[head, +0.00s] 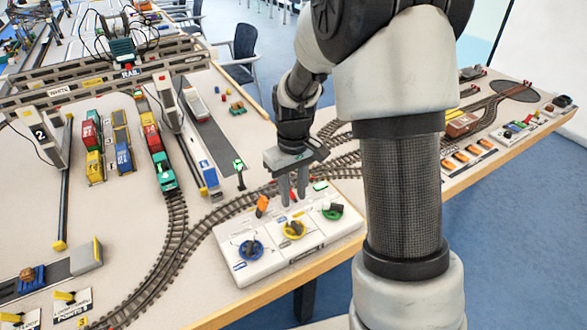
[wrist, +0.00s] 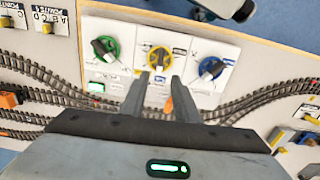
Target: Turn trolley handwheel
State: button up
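A white control panel (head: 275,262) lies at the table's front edge. It carries a blue handwheel (head: 251,250), a yellow handwheel (head: 294,230) and a green handwheel (head: 332,211), each with a dark grip. I cannot read which one is labelled trolley. My gripper (head: 293,199) points down above the panel, behind the yellow handwheel, with its fingers apart and nothing between them. In the wrist view the fingertips (wrist: 158,77) are just short of the yellow handwheel (wrist: 160,58). The green (wrist: 105,48) and blue (wrist: 211,68) handwheels stand to either side.
An orange lever (head: 262,205) stands on the panel's back left, and a green button (head: 320,186) at its back right. Curved track (head: 225,212) runs close behind. A gantry crane (head: 115,75) spans coloured containers and wagons at left. My arm hides part of the table right of the panel.

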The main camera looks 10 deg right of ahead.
notch_tip(320, 180, up, 8)
jog(key=shift+f+p, duration=0.15)
jog(key=shift+p, duration=0.15)
